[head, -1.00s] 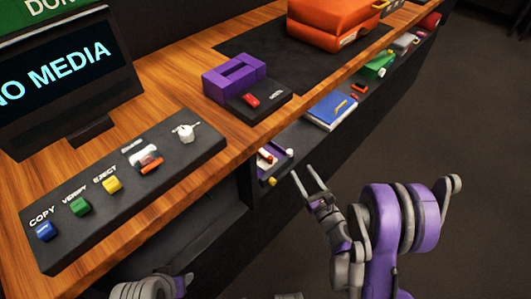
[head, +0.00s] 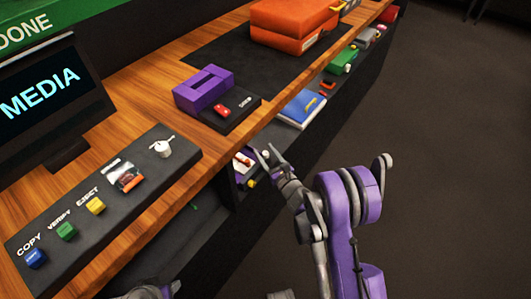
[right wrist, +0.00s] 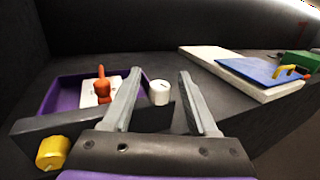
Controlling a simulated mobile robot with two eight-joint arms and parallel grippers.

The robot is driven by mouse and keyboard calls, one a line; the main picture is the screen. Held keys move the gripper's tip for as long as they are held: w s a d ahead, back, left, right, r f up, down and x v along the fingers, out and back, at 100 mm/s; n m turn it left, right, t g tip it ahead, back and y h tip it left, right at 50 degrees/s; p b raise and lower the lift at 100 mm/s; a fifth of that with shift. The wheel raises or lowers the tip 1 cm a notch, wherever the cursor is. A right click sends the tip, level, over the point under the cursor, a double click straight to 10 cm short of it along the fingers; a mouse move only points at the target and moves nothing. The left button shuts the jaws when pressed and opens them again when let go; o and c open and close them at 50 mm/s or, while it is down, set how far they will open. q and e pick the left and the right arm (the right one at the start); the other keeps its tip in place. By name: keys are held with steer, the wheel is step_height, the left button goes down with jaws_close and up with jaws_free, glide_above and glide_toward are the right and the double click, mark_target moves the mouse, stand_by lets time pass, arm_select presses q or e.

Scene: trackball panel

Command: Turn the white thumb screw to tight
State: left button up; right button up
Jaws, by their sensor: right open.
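A short white knob with a dark line on its top, which looks like the white thumb screw (right wrist: 159,92), stands beside an open purple drawer in the right wrist view. My right gripper (right wrist: 160,75) is open, its fingers pointing toward the knob. The knob appears between the fingers, nearer the left one, with no clear contact. In the head view the right gripper (head: 262,151) reaches the shelf below the counter edge, and its fingertips partly cover that spot. Another white knob (head: 162,149) sits on the black button panel (head: 140,190).
The purple drawer (right wrist: 60,95) holds an orange-red peg (right wrist: 102,88) on a white plate; a yellow knob (right wrist: 52,152) is on its front. A blue book-like item (right wrist: 245,72) lies right. The wooden counter (head: 215,145) overhangs the shelf. Open floor lies right.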

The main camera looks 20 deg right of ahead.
steer(key=shift+c, duration=0.3)
jaws_close()
steer(key=shift+w+r+m+t+h+p, duration=0.1)
steer(key=shift+r+m+t+h+p, duration=0.2)
steer(key=shift+m+h+p, duration=0.4)
steer(key=shift+f+h, duration=0.25)
steer(key=shift+h, duration=0.35)
steer(key=shift+f, duration=0.1)
steer(key=shift+o, duration=0.3)
jaws_free()
